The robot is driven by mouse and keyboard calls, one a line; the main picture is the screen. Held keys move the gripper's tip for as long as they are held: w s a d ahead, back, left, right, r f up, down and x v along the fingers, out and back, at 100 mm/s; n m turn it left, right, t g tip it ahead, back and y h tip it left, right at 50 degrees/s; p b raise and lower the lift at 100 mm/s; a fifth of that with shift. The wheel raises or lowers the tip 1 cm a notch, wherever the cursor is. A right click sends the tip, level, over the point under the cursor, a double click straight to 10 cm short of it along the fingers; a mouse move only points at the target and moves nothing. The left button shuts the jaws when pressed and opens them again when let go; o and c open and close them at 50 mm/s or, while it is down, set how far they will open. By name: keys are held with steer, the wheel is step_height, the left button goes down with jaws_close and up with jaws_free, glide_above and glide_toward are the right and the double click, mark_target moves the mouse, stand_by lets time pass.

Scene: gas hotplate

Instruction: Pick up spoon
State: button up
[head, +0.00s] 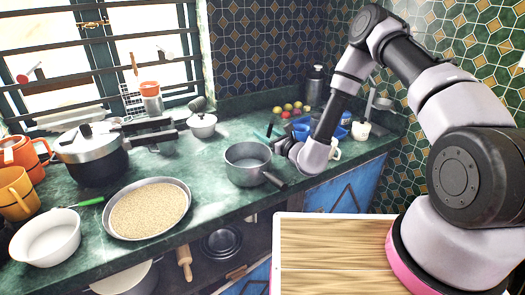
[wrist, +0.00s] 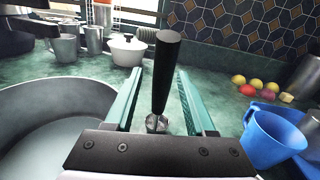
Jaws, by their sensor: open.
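The spoon appears as a black handle (wrist: 167,62) with a shiny metal part at its lower end in the wrist view. It lies between the two teal fingers of my gripper (wrist: 157,75), with visible gaps on both sides. My gripper is open. Its dark plate hides what lies below the metal part, so I cannot see the bowl of the spoon clearly. In the head view my gripper (head: 268,136) is above the counter, just behind the grey pot (head: 248,163). The spoon is too small and dark there to make out surely.
The grey pot also fills the left of the wrist view (wrist: 45,125). A blue cup (wrist: 270,140) stands close on the right, with several fruits (wrist: 255,86) behind it. A white lidded pot (wrist: 128,48) is farther back. Open green counter (wrist: 222,92) lies between them.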

steer(key=shift+w+a, duration=0.35)
steer(key=shift+w, duration=0.05)
jaws_close()
stand_by(1.2)
